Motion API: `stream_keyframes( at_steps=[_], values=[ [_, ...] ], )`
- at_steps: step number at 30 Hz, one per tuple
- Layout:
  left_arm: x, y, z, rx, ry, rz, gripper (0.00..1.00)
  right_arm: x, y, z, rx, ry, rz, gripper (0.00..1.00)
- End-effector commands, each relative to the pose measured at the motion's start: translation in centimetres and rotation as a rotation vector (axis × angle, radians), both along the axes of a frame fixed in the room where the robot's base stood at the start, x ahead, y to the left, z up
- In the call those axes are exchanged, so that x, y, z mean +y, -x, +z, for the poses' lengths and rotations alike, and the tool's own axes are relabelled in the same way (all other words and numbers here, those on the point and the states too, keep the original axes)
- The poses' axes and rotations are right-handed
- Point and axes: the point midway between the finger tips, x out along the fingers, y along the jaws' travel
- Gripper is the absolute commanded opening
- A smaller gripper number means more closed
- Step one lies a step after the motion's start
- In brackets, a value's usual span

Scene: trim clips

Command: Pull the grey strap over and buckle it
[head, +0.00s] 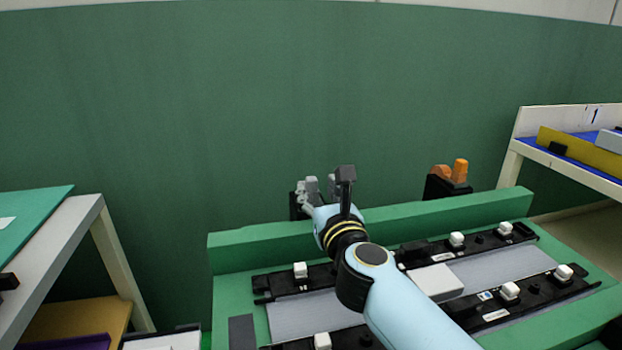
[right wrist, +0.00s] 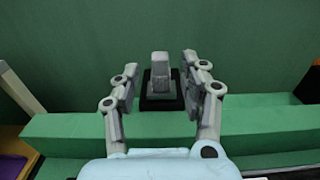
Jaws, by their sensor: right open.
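No plainly recognisable loose strap shows. A grey upright block (right wrist: 160,66) stands on a black base (right wrist: 161,95) behind the green ledge. It also shows in the head view (head: 312,188), partly hidden by my gripper. My right gripper (right wrist: 160,72) is open and empty, with one finger on each side of the block in the right wrist view. I see gaps on both sides; I cannot tell how far the block is beyond the fingertips. In the head view the right gripper (head: 317,184) is small, past the ledge. My left gripper is out of view.
The green ledge (head: 480,211) backs a green bench. On it are black rails (head: 535,300) with white clips, grey panels (head: 510,271) and a white block (head: 436,282). An orange piece (head: 459,171) stands in a black holder to the right. Shelves flank the bench.

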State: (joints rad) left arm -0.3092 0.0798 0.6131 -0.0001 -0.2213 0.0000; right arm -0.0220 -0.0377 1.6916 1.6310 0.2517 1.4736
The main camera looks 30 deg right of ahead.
Motion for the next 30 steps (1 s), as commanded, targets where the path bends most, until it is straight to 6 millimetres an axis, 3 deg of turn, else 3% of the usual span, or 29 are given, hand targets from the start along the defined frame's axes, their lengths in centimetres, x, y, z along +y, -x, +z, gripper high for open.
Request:
stream_keyframes(
  at_steps=[3, 9, 20, 30],
  values=[
    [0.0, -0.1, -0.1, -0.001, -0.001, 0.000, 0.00, -0.6, -2.3, 0.0, -0.001, 0.002, 0.000, 0.44],
    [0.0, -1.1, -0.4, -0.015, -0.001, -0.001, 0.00, -1.2, -4.7, -0.1, 0.000, 0.004, 0.001, 0.44],
    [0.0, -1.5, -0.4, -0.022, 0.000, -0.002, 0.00, -1.4, -5.3, 0.0, 0.001, 0.003, 0.001, 0.44],
    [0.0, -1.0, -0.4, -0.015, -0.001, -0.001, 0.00, -1.4, -5.3, 0.0, 0.001, 0.003, 0.001, 0.01]
  ],
)
